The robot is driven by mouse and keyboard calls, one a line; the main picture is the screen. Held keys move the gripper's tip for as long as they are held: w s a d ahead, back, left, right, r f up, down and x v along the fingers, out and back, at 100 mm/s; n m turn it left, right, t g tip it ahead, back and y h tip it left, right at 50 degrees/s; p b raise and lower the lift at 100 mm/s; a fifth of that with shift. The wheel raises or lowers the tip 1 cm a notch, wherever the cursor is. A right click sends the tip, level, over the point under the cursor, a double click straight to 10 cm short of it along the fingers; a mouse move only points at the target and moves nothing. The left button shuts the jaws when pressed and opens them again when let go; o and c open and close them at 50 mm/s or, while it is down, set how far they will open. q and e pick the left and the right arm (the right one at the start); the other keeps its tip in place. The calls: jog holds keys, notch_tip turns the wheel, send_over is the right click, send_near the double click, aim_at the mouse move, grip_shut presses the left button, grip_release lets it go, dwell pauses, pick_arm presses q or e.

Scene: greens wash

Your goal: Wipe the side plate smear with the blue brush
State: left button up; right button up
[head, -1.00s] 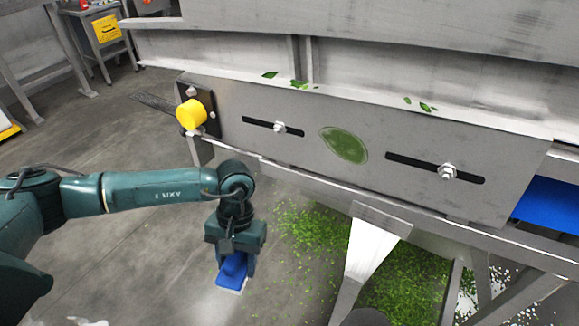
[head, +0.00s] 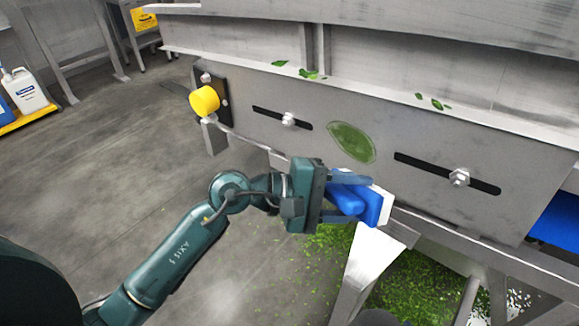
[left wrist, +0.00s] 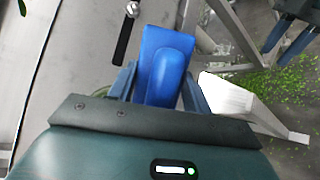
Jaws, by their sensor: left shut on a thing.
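The side plate (head: 400,135) is a grey metal panel with two dark slots and bolts. A green oval smear (head: 352,142) lies between the slots. My left gripper (head: 352,192) is shut on the blue brush (head: 345,199), just below the smear and near the plate's lower edge. The brush's white bristle side faces right; I cannot tell whether it touches the plate. The left wrist view shows the brush (left wrist: 167,70) between the fingers, with the smear mostly hidden. My right gripper (left wrist: 288,40) is at that view's upper right, its fingers apart.
A yellow knob (head: 204,101) sticks out at the plate's left end. Leaf bits (head: 308,73) lie on the ledge above. A pale metal chute-like leg (head: 372,262) stands below the brush, with chopped greens on the floor. The floor at left is open.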

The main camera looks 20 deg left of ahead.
pick_arm(q)
jog(key=w+a+r+n+t+y, duration=0.25)
jog(key=a+n+t, duration=0.25)
jog(key=a+t, duration=0.5)
send_near(331, 133)
jog(key=shift+s+d+r+x, duration=0.2)
jog(key=shift+r+x, duration=0.1)
jog(key=shift+x, duration=1.75)
jog(key=shift+g, duration=0.3)
jog(key=shift+w+d, duration=0.2)
jog(key=shift+w, duration=0.25)
jog(key=shift+w+d, duration=0.2)
jog(key=shift+w, duration=0.3)
